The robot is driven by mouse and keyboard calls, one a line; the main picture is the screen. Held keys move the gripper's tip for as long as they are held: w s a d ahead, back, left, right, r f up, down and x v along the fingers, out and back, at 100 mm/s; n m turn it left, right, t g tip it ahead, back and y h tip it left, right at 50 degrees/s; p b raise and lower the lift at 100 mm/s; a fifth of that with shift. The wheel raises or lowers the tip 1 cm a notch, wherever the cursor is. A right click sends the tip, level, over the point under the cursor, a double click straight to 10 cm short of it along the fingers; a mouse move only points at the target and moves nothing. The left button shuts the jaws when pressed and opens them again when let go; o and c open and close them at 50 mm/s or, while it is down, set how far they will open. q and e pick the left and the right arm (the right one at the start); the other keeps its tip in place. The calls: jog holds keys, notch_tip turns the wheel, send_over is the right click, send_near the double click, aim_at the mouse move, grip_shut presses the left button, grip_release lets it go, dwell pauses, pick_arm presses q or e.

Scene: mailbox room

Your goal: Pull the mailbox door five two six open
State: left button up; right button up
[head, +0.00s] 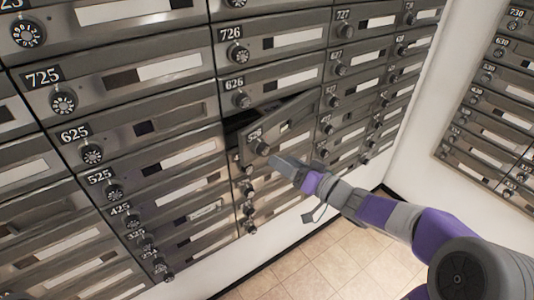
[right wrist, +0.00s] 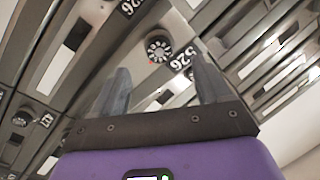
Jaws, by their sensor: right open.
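Mailbox door 526 (head: 290,126) stands ajar in the head view. Its left side, with the number plate and round dial (head: 262,148), is swung out from the cabinet, and a dark gap shows behind it. My right gripper (head: 279,163) is at the lower left part of this door, close to the dial. In the right wrist view, the right gripper (right wrist: 160,64) has its two fingers spread apart with nothing held between them. The dial of 526 (right wrist: 158,49) shows between and beyond the fingertips. Whether a finger touches the door is unclear. My left gripper is not in view.
Closed door 626 (head: 280,78) is directly above, and door 525 (head: 160,170) is to the left. Rows of shut doors with protruding dials fill the cabinet. Tiled floor (head: 325,262) is clear at the lower right. Another mailbox cabinet (head: 490,110) hangs on the right wall.

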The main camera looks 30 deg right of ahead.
aim_at(266, 151)
jog(key=b+x, duration=0.1)
jog(key=x, duration=0.6)
jog(key=shift+f+b, duration=0.15)
jog(key=shift+b, duration=0.2)
jog(key=shift+c, duration=0.4)
grip_shut()
jog(key=shift+s, duration=0.1)
